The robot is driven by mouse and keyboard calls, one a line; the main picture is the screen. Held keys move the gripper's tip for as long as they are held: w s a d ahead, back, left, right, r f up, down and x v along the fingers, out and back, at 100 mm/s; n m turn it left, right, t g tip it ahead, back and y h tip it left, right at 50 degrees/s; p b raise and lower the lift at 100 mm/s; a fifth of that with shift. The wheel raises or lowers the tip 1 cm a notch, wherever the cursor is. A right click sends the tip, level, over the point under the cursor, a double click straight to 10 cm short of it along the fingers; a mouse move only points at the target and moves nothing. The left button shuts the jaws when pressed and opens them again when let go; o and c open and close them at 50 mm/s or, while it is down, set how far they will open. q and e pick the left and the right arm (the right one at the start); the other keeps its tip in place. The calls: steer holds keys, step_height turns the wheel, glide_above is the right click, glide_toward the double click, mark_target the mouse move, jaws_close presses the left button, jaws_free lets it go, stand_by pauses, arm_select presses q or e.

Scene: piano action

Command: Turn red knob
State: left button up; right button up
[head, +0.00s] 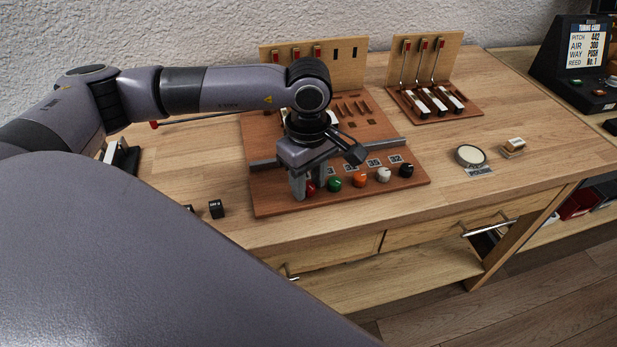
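The red knob (311,188) is the leftmost of a row of coloured knobs along the front of a reddish-brown board on the wooden table. My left gripper (308,184) points down over it, with its fingers on either side of the knob. The fingers hide most of the knob. I cannot tell whether they touch it or leave a small gap. My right gripper is not in view.
To the right of the red knob sit green (334,184), orange (359,180), white (383,174) and black (406,170) knobs, with number labels behind. A metal rail (262,165) crosses the board. A second lever board (462,108) stands behind right. The table's front right is mostly clear.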

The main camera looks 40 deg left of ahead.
mark_target(308, 185)
arm_select(q)
jaws_close()
steer(key=shift+f+n+b, duration=0.15)
steer(key=shift+n+b, duration=0.85)
steer(key=shift+n, duration=0.5)
steer(key=shift+r, duration=0.2)
jaws_free()
step_height(308, 185, up, 7)
steer(key=shift+r, duration=0.1)
